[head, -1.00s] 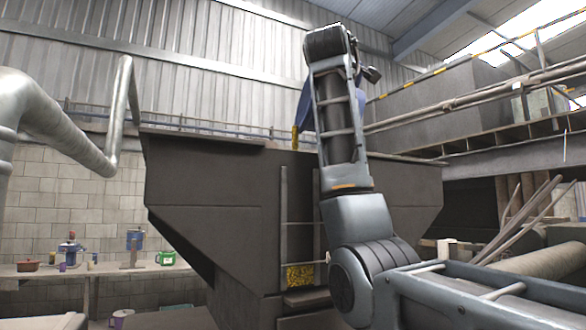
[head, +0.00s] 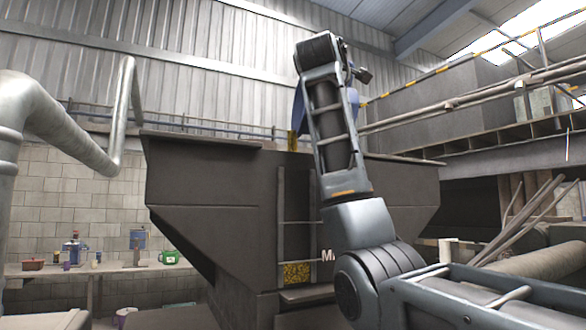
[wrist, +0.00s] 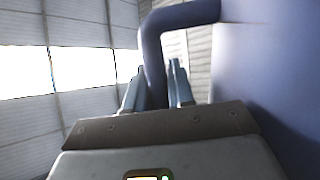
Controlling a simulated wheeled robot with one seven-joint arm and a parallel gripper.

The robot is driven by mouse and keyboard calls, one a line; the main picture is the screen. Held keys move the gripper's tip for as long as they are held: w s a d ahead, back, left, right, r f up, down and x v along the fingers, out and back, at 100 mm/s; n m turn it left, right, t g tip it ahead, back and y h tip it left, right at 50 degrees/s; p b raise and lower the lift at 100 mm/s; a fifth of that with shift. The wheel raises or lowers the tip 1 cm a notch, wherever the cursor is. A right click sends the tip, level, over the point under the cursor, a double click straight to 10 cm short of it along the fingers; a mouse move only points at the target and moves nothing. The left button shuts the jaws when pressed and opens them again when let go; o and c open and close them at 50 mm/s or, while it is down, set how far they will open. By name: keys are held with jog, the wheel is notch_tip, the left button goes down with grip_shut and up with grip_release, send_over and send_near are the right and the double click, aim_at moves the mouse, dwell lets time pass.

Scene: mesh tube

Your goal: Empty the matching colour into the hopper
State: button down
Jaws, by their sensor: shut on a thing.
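In the wrist view my gripper (wrist: 157,85) is shut on the curved handle of a smooth blue vessel (wrist: 265,80). The vessel's body fills the right side of that view; its mouth and contents are hidden. In the head view part of the blue vessel (head: 299,106) shows left of my raised arm, above the hopper's rim. The gripper itself is hidden there behind my arm. The hopper (head: 215,185) is large and dark grey with sloping sides. It has a yellow speckled patch (head: 296,274) low on its front and a yellow mark (head: 292,141) at its top edge.
A bench at the back left holds a green container (head: 169,258) and several other small items. Pipes (head: 470,92) and a gantry run along the right. A pale duct (head: 50,120) is at left.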

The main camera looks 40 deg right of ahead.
jog(key=shift+w+a+n+t, duration=0.1)
jog(key=shift+a+n+t, duration=0.2)
jog(key=shift+w+a+f+n+t, duration=0.15)
jog(key=shift+w+a+n+t, duration=0.15)
jog(key=shift+a+n, duration=0.15)
jog(key=shift+w+a+f+n+t, duration=0.15)
jog(key=shift+a+n+t, duration=0.2)
jog(key=shift+n, duration=0.2)
dwell(0.4)
